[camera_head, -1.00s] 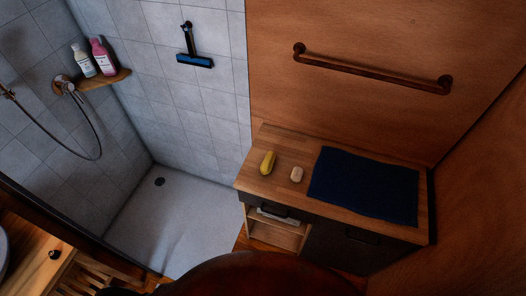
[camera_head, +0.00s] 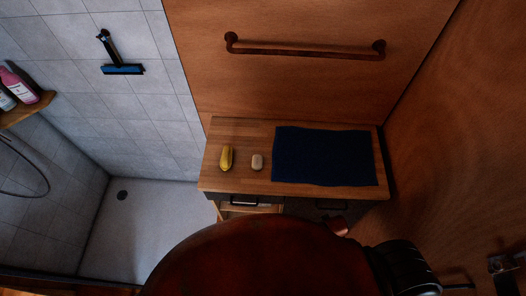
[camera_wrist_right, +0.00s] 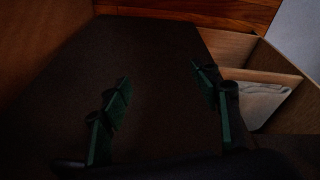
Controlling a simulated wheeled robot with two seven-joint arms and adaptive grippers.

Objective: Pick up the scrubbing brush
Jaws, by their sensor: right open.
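A small yellow oblong object (camera_head: 227,158), which looks like the scrubbing brush, lies on the left part of the wooden cabinet top (camera_head: 240,132). A small beige block (camera_head: 257,162), like soap, lies just right of it. In the right wrist view my right gripper (camera_wrist_right: 161,85) is open, its two green-lined fingers apart with nothing between them. It faces the dark cabinet front (camera_wrist_right: 150,55), below the top. The yellow object is outside that view. My left gripper does not show.
A dark blue mat (camera_head: 325,156) covers the right of the cabinet top. An open shelf holds a folded whitish cloth (camera_wrist_right: 262,103). A wooden rail (camera_head: 305,51) is on the wall behind. A squeegee (camera_head: 122,69) hangs on the shower tiles. The right wall stands close.

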